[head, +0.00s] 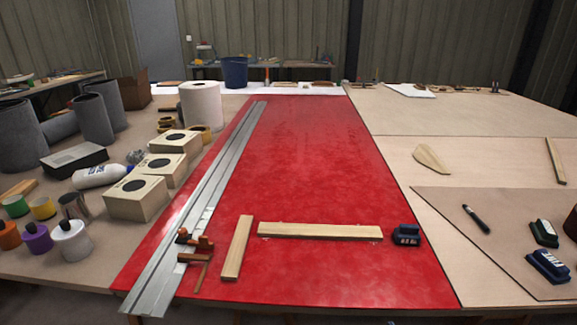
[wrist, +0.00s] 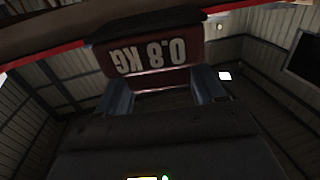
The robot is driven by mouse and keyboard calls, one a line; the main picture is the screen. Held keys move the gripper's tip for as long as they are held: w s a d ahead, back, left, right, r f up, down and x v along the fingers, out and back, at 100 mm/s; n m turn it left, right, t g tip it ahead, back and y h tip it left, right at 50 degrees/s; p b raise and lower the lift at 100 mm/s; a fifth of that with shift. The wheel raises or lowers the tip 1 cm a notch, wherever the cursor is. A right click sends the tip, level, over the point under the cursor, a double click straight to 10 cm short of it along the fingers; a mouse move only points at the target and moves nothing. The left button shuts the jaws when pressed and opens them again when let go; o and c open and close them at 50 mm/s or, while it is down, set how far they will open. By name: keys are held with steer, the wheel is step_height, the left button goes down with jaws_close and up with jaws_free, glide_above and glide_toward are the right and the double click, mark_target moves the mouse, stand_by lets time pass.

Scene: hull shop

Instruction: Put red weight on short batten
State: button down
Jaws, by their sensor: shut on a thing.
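My gripper (wrist: 162,84) shows in the wrist view, its two fingers shut on the sides of a dark red weight (wrist: 152,56) marked "0.8 KG". The lettering is upside down in that view. The gripper and this weight are not in the head view. In the head view the short batten (head: 237,250) lies on the red sheet, pointing away from me. A longer batten (head: 320,231) lies crosswise to its right, with a small gap between them. A dark blue weight (head: 406,235) stands just past the long batten's right end.
Boxes (head: 135,197) and jars crowd the left. Other weights (head: 547,265) and a pen (head: 476,219) lie at right. The sheet's middle is clear.

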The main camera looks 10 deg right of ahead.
steer(key=shift+n+y, duration=0.6)
steer(key=shift+y, duration=0.3)
steer(key=a, duration=0.2)
steer(key=a+f, duration=0.1)
steer(key=a, duration=0.2)
steer(key=shift+w, duration=0.15)
steer(key=shift+a, duration=0.1)
steer(key=s+d+r+m+h, duration=0.1)
steer(key=d+r+m+h, duration=0.1)
steer(key=d, duration=0.7)
steer(key=s+d+r+m+g+h, duration=0.1)
steer(key=s+d+r+m+h, duration=0.1)
steer(key=d, duration=0.8)
steer(key=shift+s+r+h, duration=0.3)
steer(key=shift+r+h, duration=0.5)
steer(key=shift+h, duration=0.4)
steer(key=shift+w+d, duration=0.1)
steer(key=x, duration=1.3)
steer(key=shift+w+d+f, duration=0.1)
steer(key=b+x, duration=0.1)
steer(key=x, duration=0.3)
steer(key=shift+w+d+b, duration=0.1)
steer(key=shift+w+b, duration=0.05)
steer(key=shift+b, duration=0.15)
steer(key=shift+w+f, duration=0.2)
steer(key=shift+f, duration=0.25)
